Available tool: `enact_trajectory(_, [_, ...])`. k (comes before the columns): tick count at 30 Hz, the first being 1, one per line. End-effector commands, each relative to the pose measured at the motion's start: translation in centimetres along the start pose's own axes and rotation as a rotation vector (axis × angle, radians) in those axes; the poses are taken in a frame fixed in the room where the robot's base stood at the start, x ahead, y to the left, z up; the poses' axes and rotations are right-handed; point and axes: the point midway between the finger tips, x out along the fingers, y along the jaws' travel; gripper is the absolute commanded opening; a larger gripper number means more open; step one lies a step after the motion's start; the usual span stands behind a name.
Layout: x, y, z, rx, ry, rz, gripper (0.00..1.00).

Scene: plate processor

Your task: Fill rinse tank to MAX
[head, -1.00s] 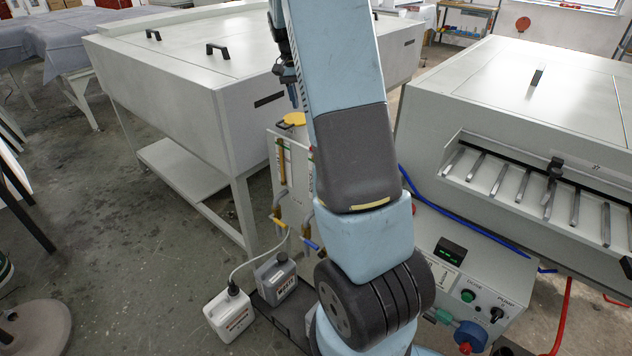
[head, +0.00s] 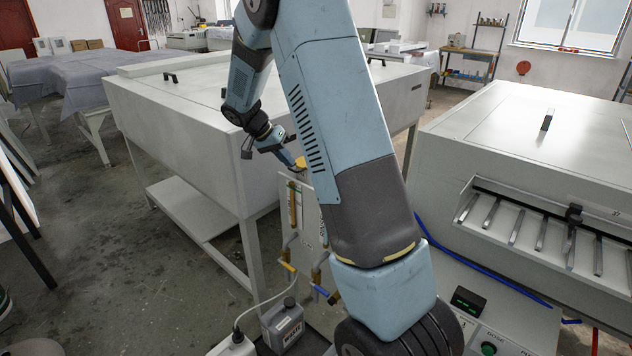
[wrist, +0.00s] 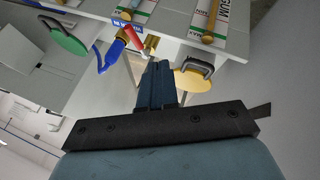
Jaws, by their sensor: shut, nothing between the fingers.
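In the wrist view my closed fingers (wrist: 157,72) lie left of a yellow lid (wrist: 193,84) with a dark handle. A valve with blue and red parts (wrist: 128,36) and a sight tube beside a GUM label (wrist: 205,18) show above. A blue-handled valve (head: 322,291) is lower right.
A large pale cabinet (head: 190,125) is behind left, the slatted processor (head: 530,150) right. My own arm hides part of the tank cabinet.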

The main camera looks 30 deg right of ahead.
Motion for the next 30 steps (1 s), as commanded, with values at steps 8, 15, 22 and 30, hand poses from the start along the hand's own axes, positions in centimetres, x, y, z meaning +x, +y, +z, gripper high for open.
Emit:
enact_trajectory(8, [2.6,0.0,0.1,0.002,0.003,0.003,0.0])
enact_trajectory(15, [6.9,0.0,0.1,0.001,0.001,0.004,0.0])
enact_trajectory(22, [10.4,0.4,0.1,0.003,0.002,0.001,0.0])
enact_trajectory(30, [11.9,2.7,0.3,-0.001,0.005,0.0,0.0])
